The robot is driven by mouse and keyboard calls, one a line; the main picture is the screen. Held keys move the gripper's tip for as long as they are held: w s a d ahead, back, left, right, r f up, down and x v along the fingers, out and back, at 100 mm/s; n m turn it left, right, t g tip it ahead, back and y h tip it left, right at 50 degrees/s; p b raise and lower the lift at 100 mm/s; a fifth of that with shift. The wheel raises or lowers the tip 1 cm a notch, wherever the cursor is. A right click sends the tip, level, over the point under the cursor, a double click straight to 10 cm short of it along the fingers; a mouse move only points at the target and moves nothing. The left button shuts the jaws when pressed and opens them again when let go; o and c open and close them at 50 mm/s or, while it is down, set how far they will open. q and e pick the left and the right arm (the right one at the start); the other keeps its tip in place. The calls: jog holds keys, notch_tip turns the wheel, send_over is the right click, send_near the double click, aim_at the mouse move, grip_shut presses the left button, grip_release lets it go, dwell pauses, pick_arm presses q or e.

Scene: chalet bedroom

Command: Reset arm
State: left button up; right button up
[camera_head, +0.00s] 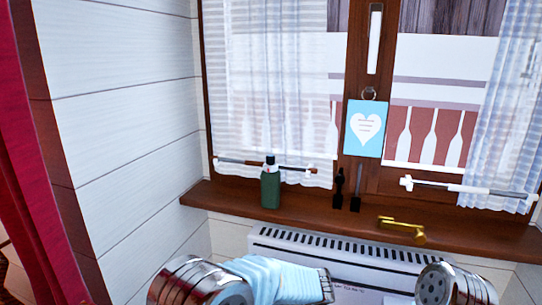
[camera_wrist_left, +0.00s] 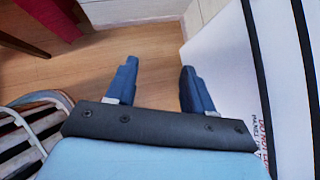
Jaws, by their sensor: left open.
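My left arm (camera_head: 275,279) reaches in at the bottom of the head view, in front of the white heater; its fingers do not show there. In the left wrist view my left gripper (camera_wrist_left: 158,82) has two blue fingers apart, with nothing between them and wooden floor beyond. Part of my right arm (camera_head: 450,287) shows at the bottom right of the head view; its gripper is outside the picture.
The white heater (camera_head: 345,258) stands below the brown windowsill (camera_head: 320,212). On the sill are a green bottle (camera_head: 270,188), a brass object (camera_head: 402,229) and small dark items (camera_head: 339,187). A white panel (camera_wrist_left: 222,60) is close at the gripper's right; floor (camera_wrist_left: 100,65) is clear.

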pick_arm(q)
jog(key=s+a+f+n+g+h, duration=0.2)
jog(key=s+f+n, duration=0.15)
jog(key=f, duration=0.35)
jog(key=s+a+f+n+g+h, duration=0.1)
jog(key=s+a+f+n+g, duration=0.1)
jog(key=s+f, duration=0.3)
jog(key=s+a+f+n+h, duration=0.3)
jog(key=s+f+n, duration=0.2)
jog(key=s+n, duration=0.3)
jog(key=s+a+f+n+h, duration=0.3)
jog(key=s+f+n, duration=0.3)
jog(key=s+n, duration=0.3)
jog(key=n+h, duration=0.1)
jog(key=n, duration=0.3)
jog(key=shift+s+f+g, duration=0.15)
jog(key=shift+g, duration=0.25)
jog(key=shift+o, duration=0.2)
jog(key=shift+n, duration=0.25)
